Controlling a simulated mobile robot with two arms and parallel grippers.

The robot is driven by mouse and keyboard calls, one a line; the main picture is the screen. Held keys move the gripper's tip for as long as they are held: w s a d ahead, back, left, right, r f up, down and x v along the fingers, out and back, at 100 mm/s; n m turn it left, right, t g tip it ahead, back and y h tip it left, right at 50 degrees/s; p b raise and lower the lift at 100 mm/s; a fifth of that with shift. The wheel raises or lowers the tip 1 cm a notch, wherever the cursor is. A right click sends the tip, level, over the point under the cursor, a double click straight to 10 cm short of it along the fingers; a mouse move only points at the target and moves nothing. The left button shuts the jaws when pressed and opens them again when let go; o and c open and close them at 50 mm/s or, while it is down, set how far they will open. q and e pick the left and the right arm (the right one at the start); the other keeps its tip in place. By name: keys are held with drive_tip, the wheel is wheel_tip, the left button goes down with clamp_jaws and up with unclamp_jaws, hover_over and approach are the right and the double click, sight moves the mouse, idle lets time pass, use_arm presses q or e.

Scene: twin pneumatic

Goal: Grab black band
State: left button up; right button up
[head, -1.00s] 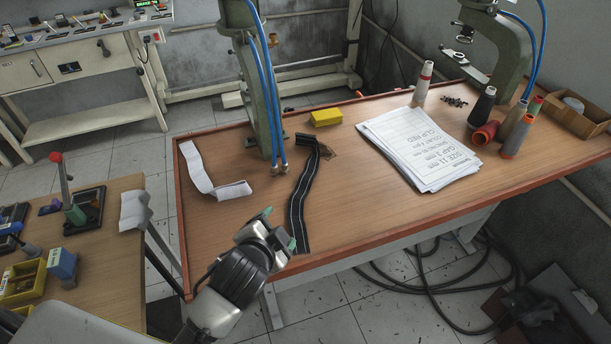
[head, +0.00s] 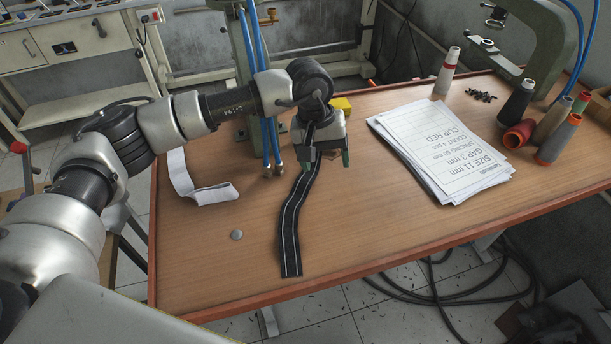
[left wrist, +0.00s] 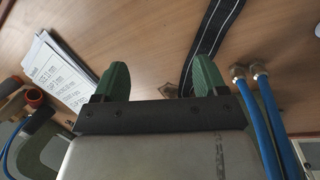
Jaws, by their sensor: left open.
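The black band (head: 290,227), with pale lines along its length, lies on the wooden table and runs from the front edge area back under my left gripper. Its far end is hidden behind the gripper in the head view. My left gripper (head: 326,160) is open above the far part of the band, with green fingertips pointing down. In the left wrist view the band (left wrist: 216,27) passes by the right one of the two green fingers of my left gripper (left wrist: 160,82), and nothing is seen held between them. My right gripper is not in view.
Blue hoses (head: 267,110) of a press stand just left of the gripper. A white band (head: 190,185) lies farther left. A yellow block (head: 342,104) is behind the gripper. Papers (head: 440,160) and thread spools (head: 557,138) are on the right. The front middle of the table is clear.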

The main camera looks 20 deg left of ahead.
use_arm(q)
drive_tip(key=w+a+y, duration=0.2)
drive_tip(key=a+y, duration=0.1)
drive_tip(key=a, duration=0.2)
drive_tip(key=p, duration=0.1)
hover_over(302, 179)
drive_tip(key=f, duration=0.3)
drive_tip(key=shift+d+f+m, duration=0.2)
drive_tip(key=shift+f+m, duration=0.05)
drive_tip(key=shift+m, duration=0.15)
drive_tip(key=f+p, duration=0.1)
drive_tip(key=f, duration=0.1)
drive_tip(key=f+p, duration=0.1)
drive_tip(key=f, duration=0.2)
drive_tip(key=shift+s+a+f, duration=0.15)
drive_tip(key=shift+a+f, duration=0.05)
drive_tip(key=shift+f, duration=0.25)
drive_tip(key=c, duration=1)
drive_tip(key=shift+r, duration=0.1)
